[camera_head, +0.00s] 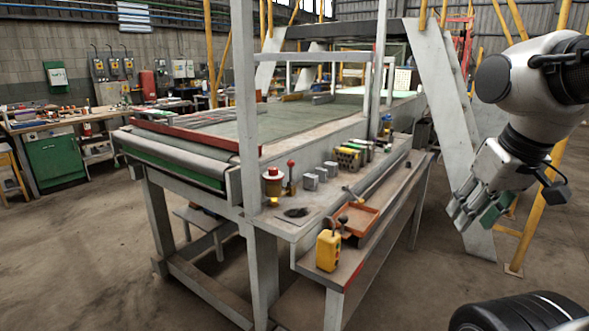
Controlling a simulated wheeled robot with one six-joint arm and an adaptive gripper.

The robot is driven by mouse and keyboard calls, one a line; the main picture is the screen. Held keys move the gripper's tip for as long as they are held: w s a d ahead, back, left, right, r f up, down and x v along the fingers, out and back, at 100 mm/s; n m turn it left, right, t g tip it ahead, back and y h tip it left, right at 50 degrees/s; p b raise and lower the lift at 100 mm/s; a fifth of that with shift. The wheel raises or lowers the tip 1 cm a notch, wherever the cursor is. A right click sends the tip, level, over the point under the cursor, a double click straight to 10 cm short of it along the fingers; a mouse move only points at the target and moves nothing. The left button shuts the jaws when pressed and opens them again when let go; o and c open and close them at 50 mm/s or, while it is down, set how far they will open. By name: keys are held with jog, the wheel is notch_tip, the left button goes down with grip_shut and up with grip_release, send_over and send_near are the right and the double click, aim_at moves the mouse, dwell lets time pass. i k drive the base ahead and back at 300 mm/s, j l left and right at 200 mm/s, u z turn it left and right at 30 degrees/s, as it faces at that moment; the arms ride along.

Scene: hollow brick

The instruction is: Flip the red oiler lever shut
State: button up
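A small lever with a red ball knob (291,163) stands upright on the near ledge of the large grey machine. Just left of it is a round oiler-like pot (272,182) with a pale body, a reddish-brown band and a red top. I cannot tell for sure which of the two carries the oiler lever. My gripper (468,216) hangs at the right, well apart from both and pointing down-left. Its fingers are small and seen at an angle, so its opening is unclear. I see nothing held in it.
Small grey blocks (310,182) and a row of valves (350,158) line the ledge. A grey upright post (247,110) stands left of the pot. Floor between machine and arm is clear.

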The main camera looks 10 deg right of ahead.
aim_at(290, 163)
jog(key=i+j+z, duration=0.1)
jog(key=j, duration=0.25)
jog(key=i+j+z, duration=0.1)
jog(key=j, duration=0.3)
jog(key=i+j+z, duration=0.1)
jog(key=i+j, duration=0.15)
jog(key=j, duration=0.15)
jog(key=i+j+z, duration=0.1)
jog(key=j, duration=0.35)
